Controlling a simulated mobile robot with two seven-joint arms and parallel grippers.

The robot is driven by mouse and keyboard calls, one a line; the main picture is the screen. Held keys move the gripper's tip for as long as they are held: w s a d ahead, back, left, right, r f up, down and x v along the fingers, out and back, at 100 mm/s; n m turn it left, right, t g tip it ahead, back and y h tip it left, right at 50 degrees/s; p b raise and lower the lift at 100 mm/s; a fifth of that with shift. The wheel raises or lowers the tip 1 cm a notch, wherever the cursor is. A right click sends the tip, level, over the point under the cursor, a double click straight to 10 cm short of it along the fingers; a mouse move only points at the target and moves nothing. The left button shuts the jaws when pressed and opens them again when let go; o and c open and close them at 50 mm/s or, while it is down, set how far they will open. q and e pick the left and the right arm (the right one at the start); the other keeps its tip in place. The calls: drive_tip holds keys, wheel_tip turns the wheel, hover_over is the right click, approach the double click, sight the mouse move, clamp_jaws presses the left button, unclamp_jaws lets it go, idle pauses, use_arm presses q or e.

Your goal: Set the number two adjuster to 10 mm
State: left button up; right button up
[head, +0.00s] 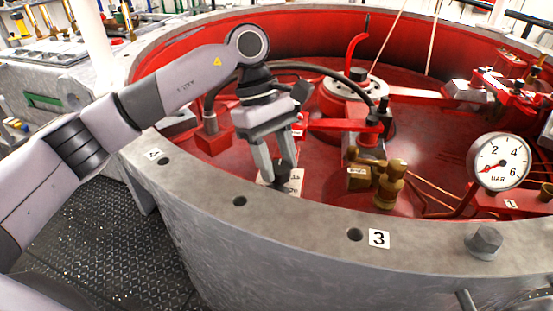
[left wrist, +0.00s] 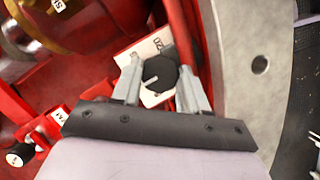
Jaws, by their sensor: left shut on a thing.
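My left gripper (head: 277,168) reaches down inside the red ring-shaped housing, near its front wall. It is shut on a dark knob (head: 284,181), which sits over a white plate (head: 266,178) with small black marks. In the left wrist view the fingers of the left gripper (left wrist: 160,82) stand on either side of the black, many-sided knob (left wrist: 160,71). The knob bears a short pale pointer line. The white plate (left wrist: 135,57) shows a "20" beside the knob; its other marks are partly hidden. I cannot read a number two or the set value. My right gripper is out of view.
The grey rim (head: 310,220) carries bolt holes and tags "4" (head: 154,154) and "3" (head: 379,239). Brass fittings (head: 390,184) and a pressure gauge (head: 499,161) stand to the right. A black hose (head: 318,68) arcs behind the gripper. A red pipe (left wrist: 184,40) runs close by the knob.

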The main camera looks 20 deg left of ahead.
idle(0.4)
use_arm(q)
drive_tip(key=o, duration=1.1)
drive_tip(key=shift+c, duration=0.2)
drive_tip(key=v, duration=0.7)
drive_tip(key=shift+p, duration=0.4)
drive_tip(key=shift+r, duration=0.1)
